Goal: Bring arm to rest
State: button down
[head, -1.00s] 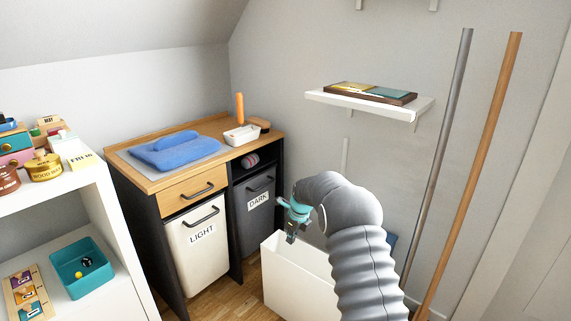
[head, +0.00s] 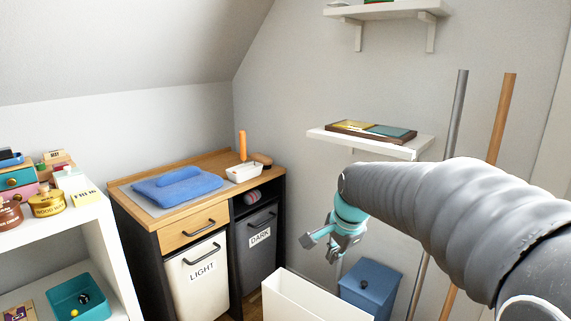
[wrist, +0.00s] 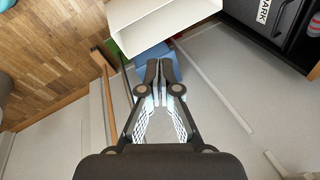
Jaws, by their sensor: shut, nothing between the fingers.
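My gripper (head: 329,243) hangs from my raised grey arm at the right of the head view, in front of the back wall. It is above and right of the white open box (head: 318,300) and touches nothing that I can see. In the wrist view my gripper (wrist: 157,66) has its fingertips together with nothing between them. The white box (wrist: 150,22) shows beyond the fingertips there. The wooden drawer (head: 193,227) in the cabinet front looks shut.
A blue lidded box (head: 371,287) stands on the floor right of the white box. A wall shelf (head: 410,147) holds a framed board behind my arm. Two poles (head: 500,118) lean at the right. A blue folded cloth (head: 177,186) lies on the cabinet top.

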jog(key=s+d+n, duration=0.2)
jog(key=s+n, duration=0.3)
jog(key=s, duration=0.8)
jog(key=s+d+n+t+h, duration=0.1)
jog(key=s+n, duration=0.5)
jog(key=s, duration=0.6)
jog(key=shift+s+d+n+t+p, duration=0.3)
jog(key=shift+s+d, duration=0.05)
jog(key=shift+d, duration=0.5)
